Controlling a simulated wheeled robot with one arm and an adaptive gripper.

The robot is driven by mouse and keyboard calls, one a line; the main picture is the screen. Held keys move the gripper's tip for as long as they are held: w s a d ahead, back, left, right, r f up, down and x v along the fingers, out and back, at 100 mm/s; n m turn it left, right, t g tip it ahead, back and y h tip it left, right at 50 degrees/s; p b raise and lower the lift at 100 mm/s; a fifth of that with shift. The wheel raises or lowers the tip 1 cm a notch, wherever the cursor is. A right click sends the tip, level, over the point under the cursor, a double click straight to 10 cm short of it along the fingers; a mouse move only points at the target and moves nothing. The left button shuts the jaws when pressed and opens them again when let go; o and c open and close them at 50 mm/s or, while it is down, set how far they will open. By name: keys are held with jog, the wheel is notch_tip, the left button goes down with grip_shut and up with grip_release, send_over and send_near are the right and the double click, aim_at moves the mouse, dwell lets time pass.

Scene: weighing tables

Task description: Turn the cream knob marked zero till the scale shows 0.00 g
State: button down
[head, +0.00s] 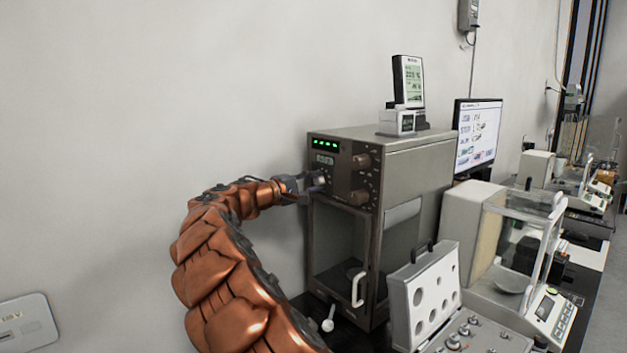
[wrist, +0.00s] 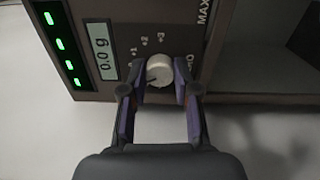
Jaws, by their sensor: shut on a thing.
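The scale (head: 395,160) is a tall brown-grey cabinet with a glass-fronted chamber. The cream knob (wrist: 160,71) is on its dark front panel, beside a small display (wrist: 102,52) that appears to read 0.0 g, seen sideways; further digits cannot be made out. In the head view the display (head: 325,159) is too small to read. My gripper (wrist: 160,84) is shut on the cream knob, one finger on each side of it. In the head view my gripper (head: 317,182) reaches the panel from the left and partly hides the knob.
Green lights (head: 325,143) glow above the display. Two brown knobs (head: 361,161) (head: 358,197) are to the right on the panel. A white door handle (head: 358,288) sticks out below. A weight case (head: 425,295) and another balance (head: 505,250) stand at right. The wall side at left is free.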

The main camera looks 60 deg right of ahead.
dwell(0.3)
jog(key=c, duration=0.9)
grip_release()
jog(key=shift+o, duration=0.2)
jog(key=v, duration=1.2)
jog(key=s+a+f+m+y+p, duration=0.1)
jog(key=s+a+f+y, duration=0.15)
jog(key=s+a, duration=0.3)
jog(key=s+a+f+m+y, duration=0.1)
jog(key=s+a+y, duration=0.2)
jog(key=s+a, duration=0.3)
jog(key=s+a+f+n+t+y, duration=0.1)
jog(key=s+a+f+y, duration=0.3)
jog(key=a, duration=0.7)
jog(key=s+a+f+n+t+y+p, duration=0.1)
jog(key=s+a+f+y, duration=0.3)
jog(key=s+a+f, duration=0.4)
jog(key=s+a+f+n+t+y+p, duration=0.1)
jog(key=s+a+f+y, duration=0.3)
jog(key=a, duration=1.1)
notch_tip(320, 180, down, 2)
jog(key=shift+s+f+n, duration=0.1)
jog(key=shift+s+n, duration=0.6)
jog(key=shift+s, duration=0.25)
